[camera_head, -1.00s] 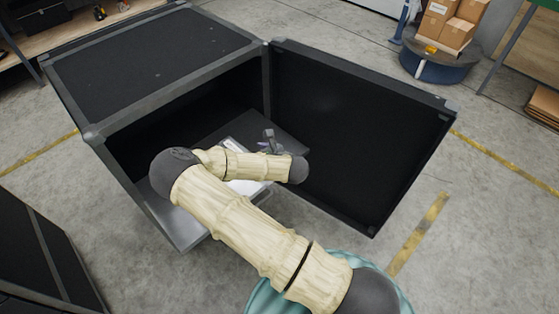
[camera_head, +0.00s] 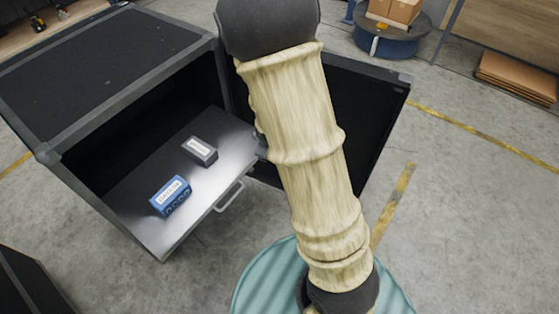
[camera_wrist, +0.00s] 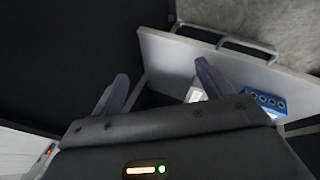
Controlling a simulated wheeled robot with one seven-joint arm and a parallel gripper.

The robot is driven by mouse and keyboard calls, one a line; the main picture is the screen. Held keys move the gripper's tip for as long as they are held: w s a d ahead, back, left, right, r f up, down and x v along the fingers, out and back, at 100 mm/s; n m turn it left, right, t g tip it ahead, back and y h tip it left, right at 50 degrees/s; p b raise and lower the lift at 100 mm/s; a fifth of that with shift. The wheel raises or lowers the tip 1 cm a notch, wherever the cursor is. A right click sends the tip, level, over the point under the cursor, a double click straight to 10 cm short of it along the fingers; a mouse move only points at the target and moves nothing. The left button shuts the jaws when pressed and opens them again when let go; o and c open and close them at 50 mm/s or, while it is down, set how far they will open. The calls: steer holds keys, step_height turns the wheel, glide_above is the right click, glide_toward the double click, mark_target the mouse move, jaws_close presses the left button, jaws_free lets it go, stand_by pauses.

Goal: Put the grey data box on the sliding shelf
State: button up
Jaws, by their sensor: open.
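The grey data box (camera_head: 200,151) with a white label lies flat on the sliding shelf (camera_head: 140,228), towards its right side in the head view. The shelf is pulled out of the open black case. My gripper (camera_wrist: 160,85) is open in the wrist view, with nothing between its fingertips. Its right finger partly covers a pale labelled thing, apparently the grey box. In the head view my arm hides most of the gripper. The shelf (camera_wrist: 180,55) also shows in the wrist view, beyond the fingers.
A blue box (camera_head: 170,195) with a white label lies on the shelf beside the grey one. The shelf has a front handle (camera_head: 230,196). The case's door (camera_head: 375,130) stands open to the right, behind my arm. A stand with cartons (camera_head: 388,40) is at the back.

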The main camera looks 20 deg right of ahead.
steer(key=s+a+r+m+g, duration=0.1)
steer(key=s+r+m+g, duration=0.1)
steer(key=s+r+m, duration=0.2)
steer(key=s+r+m+g+y, duration=0.1)
steer(key=s+r+m, duration=0.3)
steer(key=s, duration=0.5)
steer(key=shift+a+m+g, duration=0.4)
steer(key=shift+m, duration=0.7)
